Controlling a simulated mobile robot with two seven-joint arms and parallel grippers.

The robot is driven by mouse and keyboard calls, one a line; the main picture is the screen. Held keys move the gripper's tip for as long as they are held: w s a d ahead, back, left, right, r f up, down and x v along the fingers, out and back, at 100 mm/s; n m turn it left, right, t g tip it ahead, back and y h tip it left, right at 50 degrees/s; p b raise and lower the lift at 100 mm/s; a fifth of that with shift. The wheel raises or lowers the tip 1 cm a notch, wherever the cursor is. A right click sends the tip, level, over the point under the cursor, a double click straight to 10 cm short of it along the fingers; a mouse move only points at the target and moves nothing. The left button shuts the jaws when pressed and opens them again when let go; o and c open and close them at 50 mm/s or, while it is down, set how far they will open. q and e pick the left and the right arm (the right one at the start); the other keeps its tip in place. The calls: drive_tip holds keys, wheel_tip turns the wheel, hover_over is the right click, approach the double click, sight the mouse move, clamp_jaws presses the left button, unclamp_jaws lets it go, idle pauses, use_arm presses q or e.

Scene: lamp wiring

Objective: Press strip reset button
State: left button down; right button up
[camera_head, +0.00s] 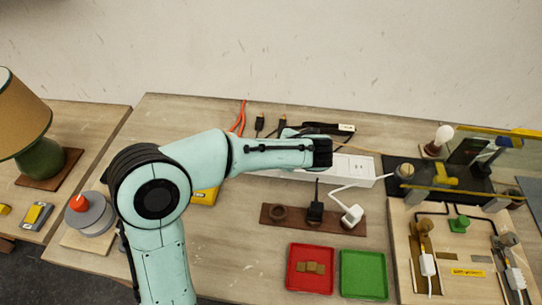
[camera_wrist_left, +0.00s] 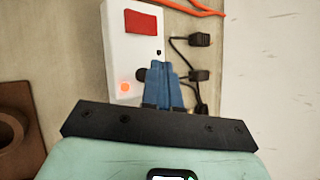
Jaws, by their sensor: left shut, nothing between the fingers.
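The white power strip (camera_head: 357,168) lies along the back of the table, partly hidden under my left arm. In the left wrist view the strip's end (camera_wrist_left: 121,55) shows a red rectangular patch (camera_wrist_left: 141,22), a glowing orange-red spot (camera_wrist_left: 125,87) and a dark round button-like part (camera_wrist_left: 141,74). My left gripper (camera_head: 322,150) is over the strip. In the left wrist view its blue fingers (camera_wrist_left: 158,66) are shut with nothing between them, their tips right beside the dark round part. I cannot tell whether they touch it. My right gripper is not in view.
Black plugs (camera_wrist_left: 193,40) and an orange cable (camera_head: 239,118) lie behind the strip. A brown holder (camera_head: 268,212) with plugs, a red tray (camera_head: 296,283) and a green tray (camera_head: 363,274) are in front. A wiring board (camera_head: 452,258) stands at right, a lamp (camera_head: 38,155) at left.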

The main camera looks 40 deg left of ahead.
use_arm(q)
drive_tip(key=shift+f, duration=0.2)
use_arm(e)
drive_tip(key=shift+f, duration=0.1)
use_arm(q)
drive_tip(key=shift+f+b, duration=0.25)
drive_tip(key=shift+b, duration=0.05)
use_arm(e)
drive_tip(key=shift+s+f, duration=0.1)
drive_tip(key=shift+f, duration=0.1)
use_arm(q)
drive_tip(key=shift+f+b, duration=0.3)
drive_tip(key=shift+f, duration=0.1)
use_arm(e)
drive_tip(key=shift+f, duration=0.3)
use_arm(q)
drive_tip(key=shift+r+p, duration=0.65)
drive_tip(key=shift+r, duration=0.2)
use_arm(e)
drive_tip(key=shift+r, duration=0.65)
use_arm(q)
drive_tip(key=shift+r, duration=0.1)
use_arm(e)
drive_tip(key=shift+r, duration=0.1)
